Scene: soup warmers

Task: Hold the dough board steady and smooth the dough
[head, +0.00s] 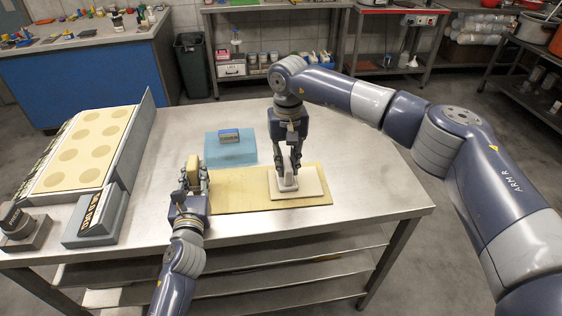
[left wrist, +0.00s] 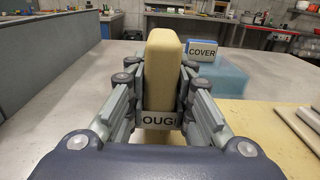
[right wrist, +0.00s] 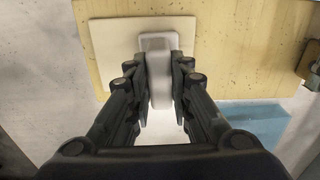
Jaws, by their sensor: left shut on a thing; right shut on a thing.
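The dough board (head: 235,195), a flat yellow board, lies on the steel table. My left gripper (head: 194,178) is shut on an upright tan handle block (left wrist: 162,65) at the board's left end. A partly hidden label reading "OUG" shows below the block. A pale, flat square of dough (head: 314,184) lies on the board's right part. My right gripper (head: 288,168) points down and is shut on the grip of a white smoother (right wrist: 157,42). The smoother appears to rest on the dough, near its left side in the head view.
A blue cloth-like pad (head: 228,153) behind the board carries a small block marked "COVER" (left wrist: 201,53). A tray with pale rounds (head: 90,145), a labelled blue-grey block (head: 95,215) and a dark-topped item (head: 18,225) stand at left. The table's right side is clear.

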